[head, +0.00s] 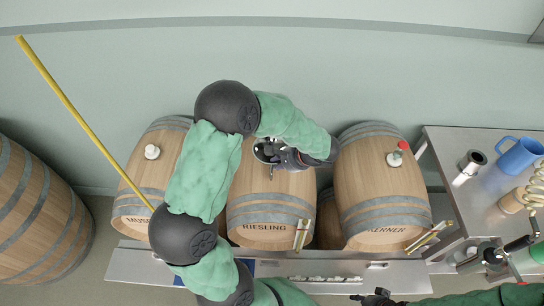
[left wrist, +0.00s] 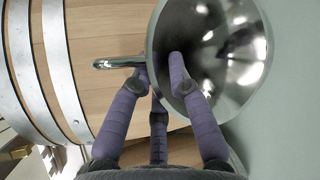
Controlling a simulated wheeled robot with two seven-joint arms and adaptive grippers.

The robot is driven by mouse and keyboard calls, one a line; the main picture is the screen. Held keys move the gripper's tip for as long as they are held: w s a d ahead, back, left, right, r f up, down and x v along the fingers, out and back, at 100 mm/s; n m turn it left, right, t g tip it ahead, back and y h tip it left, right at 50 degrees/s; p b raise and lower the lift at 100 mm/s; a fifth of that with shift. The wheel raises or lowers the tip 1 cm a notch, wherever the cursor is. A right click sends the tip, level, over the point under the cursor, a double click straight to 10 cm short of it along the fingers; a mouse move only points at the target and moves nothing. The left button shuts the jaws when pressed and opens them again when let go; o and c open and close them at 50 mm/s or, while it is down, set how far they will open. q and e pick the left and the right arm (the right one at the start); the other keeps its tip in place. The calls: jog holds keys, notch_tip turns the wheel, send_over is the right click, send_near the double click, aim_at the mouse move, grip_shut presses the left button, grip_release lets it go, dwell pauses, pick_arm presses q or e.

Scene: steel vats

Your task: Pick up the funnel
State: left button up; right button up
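The shiny steel funnel (head: 264,151) is at the top of the middle barrel marked RIESLING (head: 268,208), partly hidden by my left arm and gripper. In the left wrist view the funnel's wide bowl (left wrist: 225,60) and its side handle (left wrist: 112,63) show clearly. My left gripper (left wrist: 158,68) straddles the rim beside the handle. One purple finger reaches inside the bowl and another is outside by the handle. I cannot tell whether they press on the wall. My right gripper (head: 376,298) is at the bottom edge, mostly cut off.
Barrels stand on both sides, one with a white bung (head: 152,152) and the KERNER one with a red-topped stopper (head: 398,152). A steel table (head: 443,158) at right holds a blue jug (head: 519,156) and a metal cup (head: 470,164). A yellow pole (head: 80,118) leans at left.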

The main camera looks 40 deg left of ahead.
pick_arm(q)
grip_shut()
jog(key=shift+r, duration=0.1)
notch_tip(320, 180, up, 10)
jog(key=shift+f+p, duration=0.1)
jog(key=shift+p, duration=0.65)
